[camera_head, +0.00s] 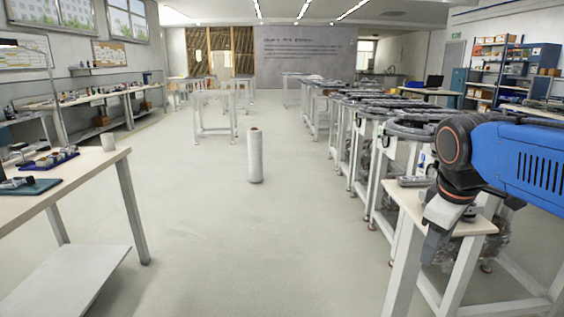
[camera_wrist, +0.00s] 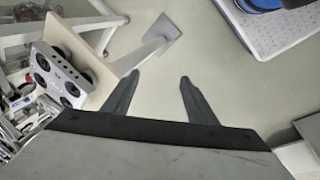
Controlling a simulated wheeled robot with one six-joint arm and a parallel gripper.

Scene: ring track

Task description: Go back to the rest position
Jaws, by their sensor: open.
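My gripper (camera_wrist: 155,80) is open and empty in the wrist view, with its two dark fingers apart above bare floor. In the head view my blue and grey arm reaches in from the right. My gripper (camera_head: 432,243) there points down beside the near corner of a small light-topped table (camera_head: 481,225). A grey device with round dark openings (camera_wrist: 62,72) sits on that table in the wrist view, left of the fingers. It also shows in the head view (camera_head: 413,181).
A row of white-legged tables with a dark ring track (camera_head: 405,130) runs along the right. A white upright cylinder (camera_head: 255,157) stands on the floor mid-aisle. The near floor is clear.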

